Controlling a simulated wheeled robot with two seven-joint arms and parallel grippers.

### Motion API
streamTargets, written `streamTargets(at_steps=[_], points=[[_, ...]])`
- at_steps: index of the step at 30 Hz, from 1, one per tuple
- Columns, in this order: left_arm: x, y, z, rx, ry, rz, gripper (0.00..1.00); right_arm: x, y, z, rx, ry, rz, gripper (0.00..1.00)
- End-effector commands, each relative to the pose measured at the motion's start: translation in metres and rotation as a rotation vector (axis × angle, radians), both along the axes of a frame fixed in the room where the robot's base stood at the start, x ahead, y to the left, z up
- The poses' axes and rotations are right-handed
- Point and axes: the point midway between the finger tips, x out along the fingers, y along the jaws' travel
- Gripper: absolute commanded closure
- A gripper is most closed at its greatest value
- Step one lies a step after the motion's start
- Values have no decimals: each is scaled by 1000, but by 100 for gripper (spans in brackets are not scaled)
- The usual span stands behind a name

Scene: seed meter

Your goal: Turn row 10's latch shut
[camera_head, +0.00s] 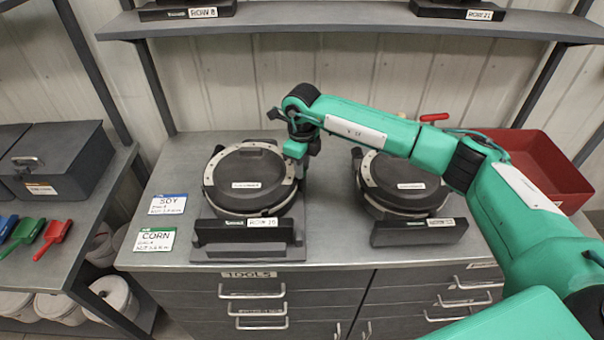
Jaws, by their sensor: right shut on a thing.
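Row 10's seed meter (247,180) stands on the grey counter at the centre left, a round dark housing with a pale rim and its lid down. Its label (262,222) is on the front of the dark base. My right gripper (299,156) reaches in from the right and points down at the back right edge of this meter. It is shut on row 10's latch, which is mostly hidden behind the gripper. The latch's angle cannot be made out. My left gripper is not in view.
A second meter (402,184) stands to the right under my right arm. A red bin (540,165) is at the back right. Seed cards SOY (167,204) and CORN (154,239) lie at the counter's left. A shelf (340,20) hangs above.

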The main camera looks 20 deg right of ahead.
Motion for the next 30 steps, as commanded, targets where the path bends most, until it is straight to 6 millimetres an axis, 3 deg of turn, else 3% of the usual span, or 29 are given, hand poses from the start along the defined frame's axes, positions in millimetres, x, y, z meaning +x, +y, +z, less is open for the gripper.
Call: streamTargets(at_steps=[1, 6, 23, 30], points=[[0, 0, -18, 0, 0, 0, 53, 1, 0, -7, -1, -5, 44, 100], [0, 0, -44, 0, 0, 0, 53, 1, 0, -6, 0, -6, 206, 100], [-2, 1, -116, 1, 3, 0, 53, 1, 0, -4, 1, -4, 738, 100], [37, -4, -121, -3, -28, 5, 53, 1, 0, -3, 1, -5, 957, 100]])
